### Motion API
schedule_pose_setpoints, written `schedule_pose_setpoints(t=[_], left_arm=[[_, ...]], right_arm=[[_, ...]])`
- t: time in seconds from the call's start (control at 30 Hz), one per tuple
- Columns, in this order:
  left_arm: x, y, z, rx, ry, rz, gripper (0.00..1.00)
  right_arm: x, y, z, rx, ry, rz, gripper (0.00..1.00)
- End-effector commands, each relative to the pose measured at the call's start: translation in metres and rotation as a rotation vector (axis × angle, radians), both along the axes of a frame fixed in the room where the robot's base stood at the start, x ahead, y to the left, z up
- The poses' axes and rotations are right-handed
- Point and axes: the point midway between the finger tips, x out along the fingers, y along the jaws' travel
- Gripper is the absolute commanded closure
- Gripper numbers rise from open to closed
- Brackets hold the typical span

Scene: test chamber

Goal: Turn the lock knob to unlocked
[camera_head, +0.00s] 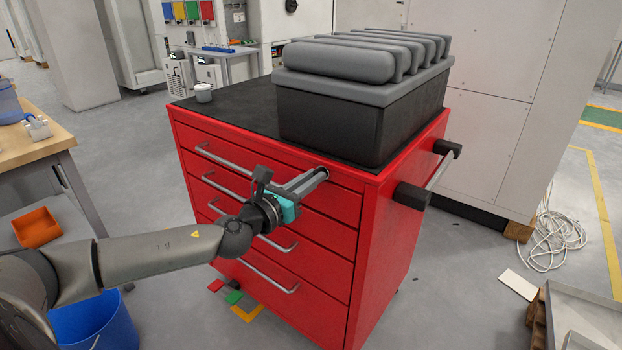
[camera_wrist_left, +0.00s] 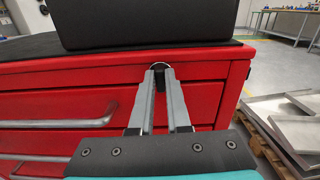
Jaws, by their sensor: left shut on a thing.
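The lock knob (camera_wrist_left: 160,68) is a small dark knob on the red top drawer front, near its right end. In the head view the knob is mostly hidden behind my fingers. My left gripper (camera_head: 323,173) reaches the red cabinet front from the left. In the left wrist view its two grey fingertips (camera_wrist_left: 160,76) are shut on the knob, one on each side. The knob's markings and turn angle are too small to tell. My right gripper is in neither view.
The red drawer cabinet (camera_head: 330,245) has several silver bar handles and a side push handle (camera_head: 428,180). A workbench (camera_head: 40,145) and blue bin (camera_head: 95,325) are at left.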

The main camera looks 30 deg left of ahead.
Motion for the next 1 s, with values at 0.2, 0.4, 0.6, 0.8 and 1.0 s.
schedule_pose_setpoints(t=[0.2,0.4,0.6,0.8,1.0], left_arm=[[0.000,0.001,0.000,-0.121,0.010,0.001,1.00],[0.000,0.001,0.000,-0.295,0.023,0.002,1.00],[0.000,0.002,0.000,-0.485,0.038,0.002,1.00],[0.000,0.003,0.000,-0.676,0.052,0.002,1.00],[0.000,0.004,0.000,-0.865,0.067,0.003,1.00]], right_arm=[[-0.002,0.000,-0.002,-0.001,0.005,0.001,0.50],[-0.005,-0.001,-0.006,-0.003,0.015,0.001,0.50],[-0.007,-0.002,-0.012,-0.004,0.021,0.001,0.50],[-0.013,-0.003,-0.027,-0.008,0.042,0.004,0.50],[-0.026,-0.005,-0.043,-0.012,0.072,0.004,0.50]])
